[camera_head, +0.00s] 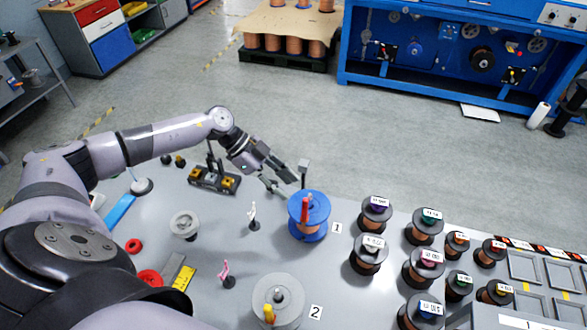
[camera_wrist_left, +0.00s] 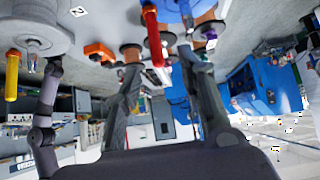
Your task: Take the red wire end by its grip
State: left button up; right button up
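The red grip of the wire end (camera_head: 305,209) stands upright at the near side of the blue spool (camera_head: 312,232), beside label 1. My left gripper (camera_head: 283,181) is just left of and behind the blue spool, with its fingers spread and nothing between them in the head view. In the left wrist view the red grip (camera_wrist_left: 153,38) shows in the gap between the two open fingers (camera_wrist_left: 160,68), nearer the left finger. It appears beyond the fingertips; contact cannot be seen. My right gripper is not seen in the head view.
A grey spool (camera_head: 279,298) with a yellow grip (camera_head: 269,313) stands by label 2. A pink grip (camera_head: 224,270) and a white grip (camera_head: 252,211) stand on small bases. Several labelled copper spools (camera_head: 374,215) fill the right side. A dark post (camera_head: 304,170) rises behind the blue spool.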

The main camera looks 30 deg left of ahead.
aim_at(305, 204)
pick_arm(q)
jog(key=b+x, duration=0.2)
jog(key=x, duration=0.4)
jog(key=shift+s+d+f+b, duration=0.1)
jog(key=shift+d+f+b, duration=0.1)
jog(key=shift+d+b, duration=0.15)
jog(key=shift+d+f, duration=0.65)
jog(key=shift+f, duration=0.1)
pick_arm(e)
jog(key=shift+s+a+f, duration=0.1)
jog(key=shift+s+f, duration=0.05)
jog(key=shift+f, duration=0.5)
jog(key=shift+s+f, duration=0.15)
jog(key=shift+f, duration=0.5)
pick_arm(q)
jog(key=shift+c, duration=0.3)
jog(key=shift+c, duration=1.3)
grip_shut()
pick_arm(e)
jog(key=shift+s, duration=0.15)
